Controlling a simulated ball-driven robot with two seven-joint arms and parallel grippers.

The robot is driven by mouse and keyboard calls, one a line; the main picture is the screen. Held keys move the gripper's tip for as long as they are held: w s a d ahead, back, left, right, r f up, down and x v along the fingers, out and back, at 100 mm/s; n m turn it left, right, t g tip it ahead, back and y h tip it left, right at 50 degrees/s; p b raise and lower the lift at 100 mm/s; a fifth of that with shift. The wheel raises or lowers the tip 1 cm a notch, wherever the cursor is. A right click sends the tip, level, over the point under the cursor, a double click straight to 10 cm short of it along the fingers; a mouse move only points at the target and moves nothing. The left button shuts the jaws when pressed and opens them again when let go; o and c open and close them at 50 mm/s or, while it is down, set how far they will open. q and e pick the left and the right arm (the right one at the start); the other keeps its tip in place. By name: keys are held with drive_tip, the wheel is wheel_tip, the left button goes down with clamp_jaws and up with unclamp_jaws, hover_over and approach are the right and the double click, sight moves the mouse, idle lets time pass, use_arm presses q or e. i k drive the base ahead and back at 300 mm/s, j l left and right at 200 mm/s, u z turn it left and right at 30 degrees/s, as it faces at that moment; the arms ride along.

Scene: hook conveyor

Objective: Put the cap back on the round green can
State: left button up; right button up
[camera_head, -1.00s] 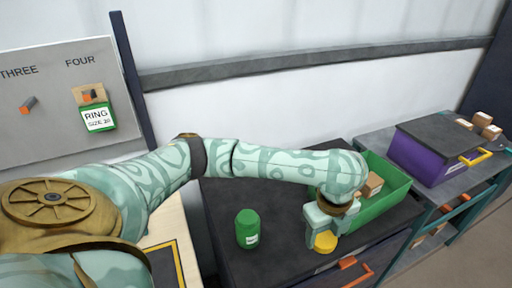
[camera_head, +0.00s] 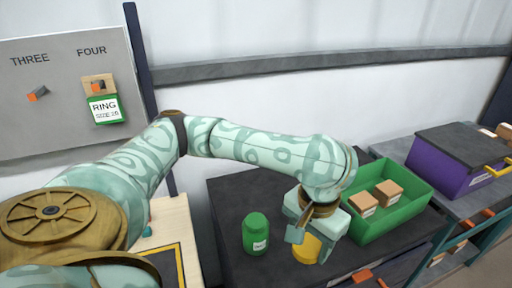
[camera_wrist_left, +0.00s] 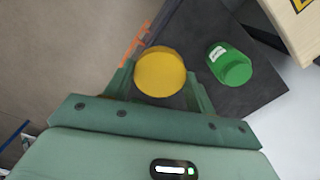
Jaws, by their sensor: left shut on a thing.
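The round green can (camera_head: 256,234) with a white label stands upright on the dark table top. It also shows in the left wrist view (camera_wrist_left: 229,64), right of the cap. The round yellow cap (camera_head: 306,250) is between the fingers of my left gripper (camera_head: 310,243), which is shut on it. In the left wrist view the cap (camera_wrist_left: 160,72) sits between the two green fingertips, apart from the can. My left gripper is to the right of the can in the head view. My right gripper is not in view.
A green bin (camera_head: 404,211) with small cardboard boxes (camera_head: 389,193) stands right of my gripper. A purple crate (camera_head: 439,173) with a dark lid is farther right. A grey board (camera_head: 50,128) with hanging items is at left. The dark table top (camera_head: 230,192) is clear around the can.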

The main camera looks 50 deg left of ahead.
sight(255, 226)
drive_tip(key=i+j+u, duration=0.1)
drive_tip(key=u, duration=1.4)
